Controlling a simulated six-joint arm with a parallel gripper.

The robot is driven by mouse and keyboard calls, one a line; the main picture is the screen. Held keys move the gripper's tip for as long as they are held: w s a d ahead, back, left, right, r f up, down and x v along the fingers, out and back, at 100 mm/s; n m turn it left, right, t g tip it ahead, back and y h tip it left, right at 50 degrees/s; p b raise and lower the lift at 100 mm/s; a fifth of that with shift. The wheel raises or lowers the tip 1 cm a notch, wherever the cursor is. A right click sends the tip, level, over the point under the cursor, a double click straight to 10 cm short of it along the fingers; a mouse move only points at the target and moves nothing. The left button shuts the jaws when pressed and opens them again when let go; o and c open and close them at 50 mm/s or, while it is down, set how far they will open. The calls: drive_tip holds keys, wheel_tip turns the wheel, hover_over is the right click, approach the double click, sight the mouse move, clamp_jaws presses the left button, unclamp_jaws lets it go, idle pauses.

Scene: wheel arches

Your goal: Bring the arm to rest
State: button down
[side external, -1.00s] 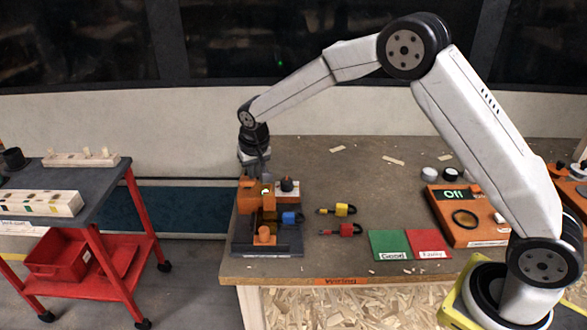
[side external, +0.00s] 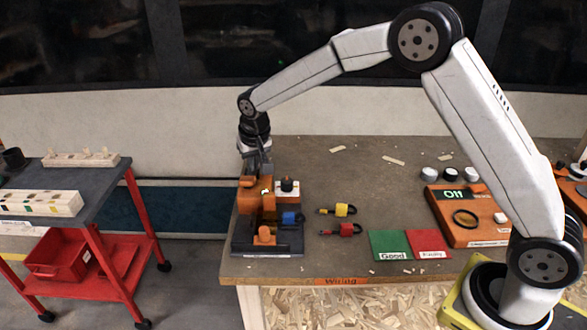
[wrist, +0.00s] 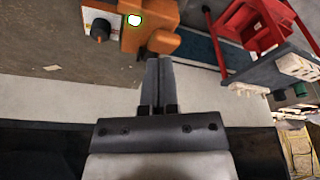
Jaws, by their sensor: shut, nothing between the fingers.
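My gripper (side external: 257,170) is at the left end of the bench, just above an orange fixture (side external: 247,197) on a dark base plate. The wrist view also shows my gripper (wrist: 159,62), its two dark fingers together with nothing between them. The orange fixture (wrist: 150,14) lies beyond the fingertips there, with a small lit spot on it. In the side view the fingers are small and partly merge with the fixture, so I cannot tell how close they are to it.
A white block with a black knob (side external: 287,187) stands beside the fixture. Green (side external: 389,245) and red (side external: 428,243) mats and an orange panel (side external: 467,214) follow. A red-framed cart (side external: 95,250) stands left, across a floor gap.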

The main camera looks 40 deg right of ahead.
drive_tip(key=shift+s, duration=0.1)
drive_tip(key=s+d+n, duration=0.1)
drive_tip(key=s+d, duration=0.1)
drive_tip(key=s, duration=1.2)
drive_tip(key=s+d+f+n, duration=0.1)
drive_tip(key=s+d+n, duration=0.1)
drive_tip(key=s, duration=1.1)
drive_tip(key=shift+s+d+f+y, duration=0.25)
drive_tip(key=shift+s+d+y, duration=0.15)
drive_tip(key=shift+d, duration=0.2)
